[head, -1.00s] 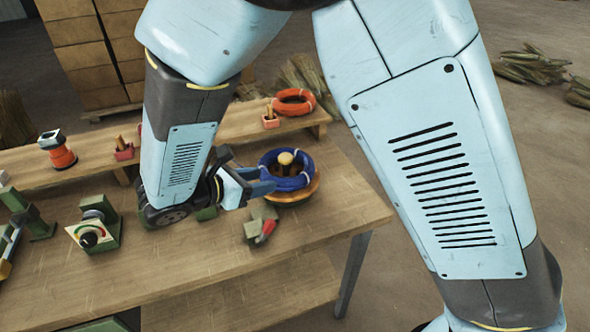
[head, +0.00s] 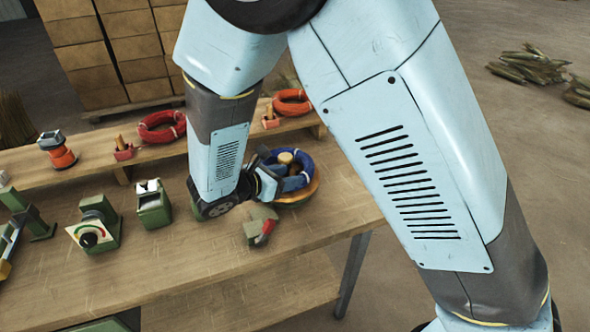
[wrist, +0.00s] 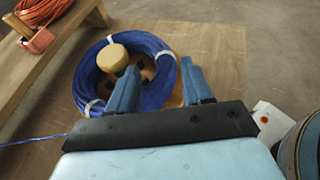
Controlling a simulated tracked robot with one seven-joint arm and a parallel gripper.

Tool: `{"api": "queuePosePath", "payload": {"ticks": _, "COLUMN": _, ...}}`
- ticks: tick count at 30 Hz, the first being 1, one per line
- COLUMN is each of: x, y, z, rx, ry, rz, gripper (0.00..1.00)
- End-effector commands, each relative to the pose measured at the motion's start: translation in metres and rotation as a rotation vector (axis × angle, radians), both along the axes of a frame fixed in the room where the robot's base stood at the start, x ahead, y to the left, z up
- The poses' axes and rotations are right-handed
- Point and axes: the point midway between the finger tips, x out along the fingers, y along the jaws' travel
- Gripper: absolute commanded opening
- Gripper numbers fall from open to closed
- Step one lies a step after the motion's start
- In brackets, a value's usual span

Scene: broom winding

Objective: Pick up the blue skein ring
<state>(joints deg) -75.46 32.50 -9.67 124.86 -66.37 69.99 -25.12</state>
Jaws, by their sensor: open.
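The blue skein ring (wrist: 92,61) lies around a wooden spindle with a round knob (wrist: 112,58) on a round wooden base. Pale ties bind the ring, and a thin blue strand trails left in the wrist view. In the head view the ring (head: 301,159) is partly hidden by my gripper. My gripper (wrist: 160,77) is open and empty. In the wrist view its left finger overlaps the ring's inside, and its right finger is just past the ring's right edge. I cannot tell how far the fingertips are above the ring. My gripper also shows in the head view (head: 283,178).
A red ring (head: 162,127) and an orange ring (head: 292,103) lie on the raised back shelf. A green box (head: 153,205) and a dial unit (head: 96,224) stand left. The bench's right edge is close.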

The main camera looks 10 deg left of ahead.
Motion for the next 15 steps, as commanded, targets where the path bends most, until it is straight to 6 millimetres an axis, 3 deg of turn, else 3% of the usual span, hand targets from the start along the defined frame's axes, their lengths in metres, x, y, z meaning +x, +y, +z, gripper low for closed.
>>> {"api": "queuePosePath", "payload": {"ticks": 6, "x": 0.023, "y": -0.018, "z": -0.012, "rx": -0.003, "ry": -0.001, "rz": -0.001, "gripper": 0.5}}
{"api": "queuePosePath", "payload": {"ticks": 15, "x": 0.028, "y": -0.021, "z": -0.014, "rx": 0.0, "ry": 0.001, "rz": 0.0, "gripper": 0.5}}
